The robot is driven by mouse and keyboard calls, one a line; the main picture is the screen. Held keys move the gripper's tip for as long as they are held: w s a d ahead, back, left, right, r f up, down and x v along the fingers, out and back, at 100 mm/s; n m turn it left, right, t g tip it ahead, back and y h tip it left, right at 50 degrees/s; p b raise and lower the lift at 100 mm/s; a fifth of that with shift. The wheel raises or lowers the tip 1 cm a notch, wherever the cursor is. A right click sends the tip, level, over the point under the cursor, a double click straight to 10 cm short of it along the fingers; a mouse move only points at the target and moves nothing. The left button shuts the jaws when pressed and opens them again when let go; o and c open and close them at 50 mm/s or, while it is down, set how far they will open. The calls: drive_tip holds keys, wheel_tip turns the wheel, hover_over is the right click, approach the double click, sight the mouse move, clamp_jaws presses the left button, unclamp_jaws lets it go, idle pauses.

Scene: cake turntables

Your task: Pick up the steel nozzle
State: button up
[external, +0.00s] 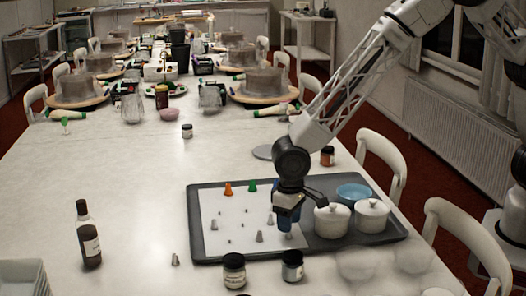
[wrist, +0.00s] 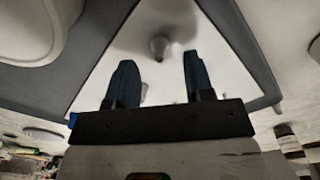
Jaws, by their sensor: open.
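My gripper (external: 288,224) is low over the dark tray, near its front edge, with blue fingers pointing down. In the wrist view its two fingers (wrist: 158,60) are apart, with nothing held between them. A grey steel nozzle (wrist: 159,46) lies just beyond the fingertips, roughly centred between them. In the external view a grey nozzle (external: 289,236) shows partly under the fingers. Other grey nozzles stand on the white sheet, one left of the gripper (external: 259,237) and one further left (external: 214,224). Another nozzle (external: 175,260) is on the table outside the tray.
Two white lidded pots, one nearer (external: 331,220) and one farther right (external: 371,216), stand right of my gripper with a blue bowl (external: 354,192) behind. Two dark jars, left (external: 234,271) and right (external: 292,266), stand before the tray (external: 200,249). A bottle (external: 88,240) stands left.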

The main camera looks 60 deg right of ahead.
drive_tip(key=shift+f, duration=1.6)
drive_tip(key=shift+c, duration=0.3)
clamp_jaws()
